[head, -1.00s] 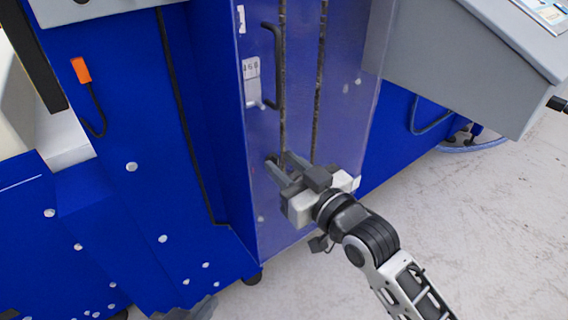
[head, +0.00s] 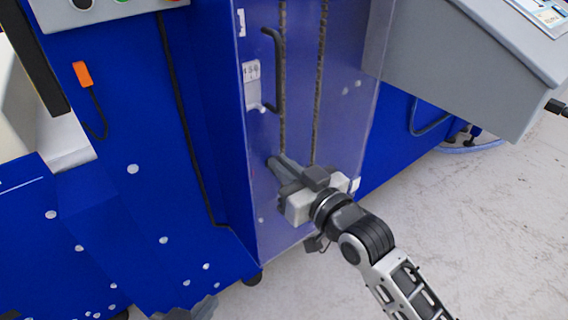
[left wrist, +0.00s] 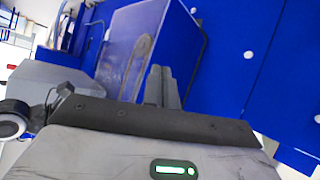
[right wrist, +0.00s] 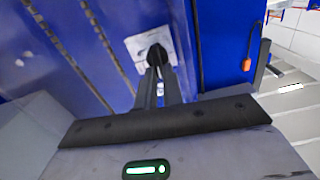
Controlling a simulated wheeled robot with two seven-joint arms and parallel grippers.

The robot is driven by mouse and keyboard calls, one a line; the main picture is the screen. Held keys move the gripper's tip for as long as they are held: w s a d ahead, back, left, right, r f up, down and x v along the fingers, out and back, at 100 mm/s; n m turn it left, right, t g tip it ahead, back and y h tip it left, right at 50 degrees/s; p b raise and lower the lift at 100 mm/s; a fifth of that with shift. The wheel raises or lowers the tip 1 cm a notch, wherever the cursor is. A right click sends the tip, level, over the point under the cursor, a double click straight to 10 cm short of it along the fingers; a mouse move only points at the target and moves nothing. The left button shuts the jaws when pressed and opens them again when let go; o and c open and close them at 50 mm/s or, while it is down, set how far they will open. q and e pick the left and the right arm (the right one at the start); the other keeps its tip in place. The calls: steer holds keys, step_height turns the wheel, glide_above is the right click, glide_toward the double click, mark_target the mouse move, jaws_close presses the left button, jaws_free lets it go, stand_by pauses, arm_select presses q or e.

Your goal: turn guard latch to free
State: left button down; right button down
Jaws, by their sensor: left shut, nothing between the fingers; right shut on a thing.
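The guard latch is a dark knob (right wrist: 155,54) on a pale plate (right wrist: 135,45), seen in the right wrist view. My right gripper (right wrist: 157,72) is shut on this knob, and its fingers hide part of it. In the head view, my right gripper (head: 274,163) reaches the lower part of the clear guard door (head: 345,100), where the fingers cover the latch. My left gripper (left wrist: 161,70) is shut and empty in the left wrist view, away from the latch. In the head view only its tip (head: 203,307) shows at the bottom edge.
A black door handle (head: 279,65) stands above the latch, beside a small label plate (head: 252,75). A grey sloped console (head: 470,65) juts out at the upper right. An orange tag (head: 82,73) hangs on the blue machine at left. Bare floor (head: 480,210) lies at the right.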

steer(key=m+p, duration=0.1)
steer(key=m, duration=0.1)
steer(key=m+p, duration=0.3)
steer(key=m, duration=0.1)
steer(key=shift+w+d+m, duration=0.2)
steer(key=shift+d+m, duration=0.1)
steer(key=m, duration=0.3)
steer(key=m+p, duration=0.1)
steer(key=m, duration=0.1)
steer(key=shift+w+d+f+m, duration=0.15)
steer(key=shift+f+m, duration=0.15)
steer(key=shift+f, duration=0.05)
arm_select(q)
steer(key=shift+s+a+r+g+y, duration=0.1)
steer(key=shift+a+r+g+y, duration=0.1)
steer(key=shift+r, duration=0.2)
steer(key=shift+a+r+g+y, duration=0.1)
steer(key=shift+r+g, duration=0.1)
steer(key=shift+r, duration=0.2)
arm_select(e)
steer(key=shift+d+f+m, duration=0.1)
steer(key=shift+f+m, duration=0.1)
steer(key=shift+m, duration=1.05)
steer(key=shift+f+m, duration=0.15)
steer(key=shift+m, duration=1.1)
arm_select(q)
steer(key=shift+r, duration=0.1)
arm_select(e)
steer(key=c, duration=1.5)
jaws_free()
